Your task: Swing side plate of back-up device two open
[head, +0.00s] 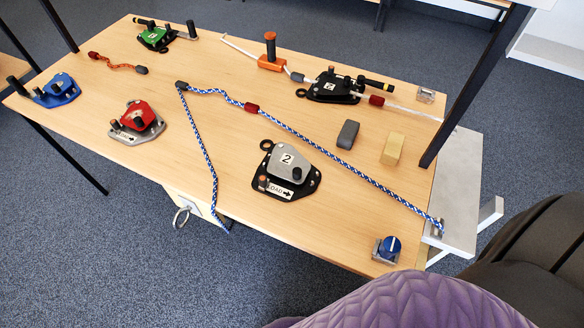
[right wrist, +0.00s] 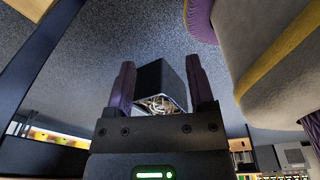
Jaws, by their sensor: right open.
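The device marked 2 (head: 289,174) lies on the table, right of centre near the front edge. Its grey side plate (head: 290,155) lies over the black base plate and seems closed. A label with "LOAD" and an arrow shows at its lower edge. No gripper is near it in the head view. My right gripper (right wrist: 161,88) shows in the right wrist view with its two dark fingers apart. A black box-like thing (right wrist: 160,82) shows beyond the fingers; I cannot tell how far away it is. My left gripper is in neither view.
A blue and white rope (head: 330,157) runs just behind the device to the table's right end. A red device (head: 138,118) lies to the left, a black device (head: 335,87) behind. A grey block (head: 348,134) and a tan block (head: 392,149) stand to the right.

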